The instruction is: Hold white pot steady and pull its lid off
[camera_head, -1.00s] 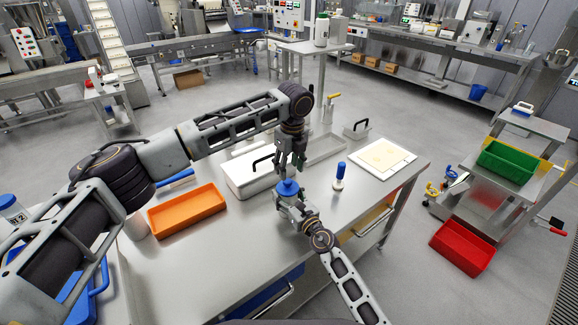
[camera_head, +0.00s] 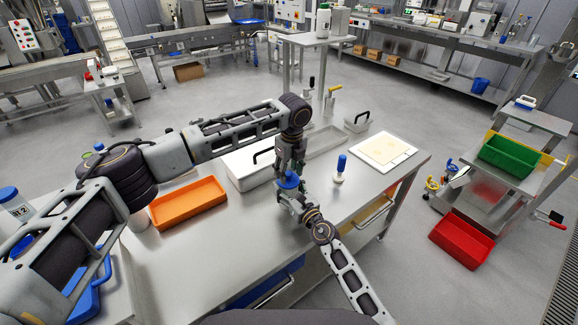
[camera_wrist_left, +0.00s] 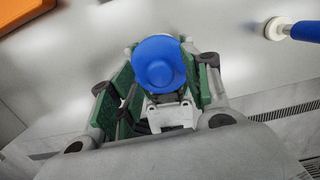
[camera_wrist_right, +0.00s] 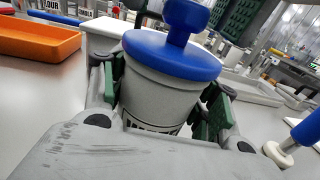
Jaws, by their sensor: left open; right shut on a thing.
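The white pot (camera_wrist_right: 158,98) stands between the green-padded fingers of my right gripper (camera_head: 292,197), which is shut on its sides. Its blue lid (camera_wrist_right: 170,54) with a round knob sits on top of the pot. My left gripper (camera_head: 290,168) points down from above and is open. From above, the blue lid (camera_wrist_left: 159,64) lies between the fingers in the left wrist view and hides most of the pot.
An orange tray (camera_head: 188,204) lies on the steel table to the left. A white box with a black handle (camera_head: 240,172) stands behind the grippers. A blue-handled tool (camera_head: 340,168) stands close at the right, and a white board (camera_head: 383,150) lies farther right. The front table area is clear.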

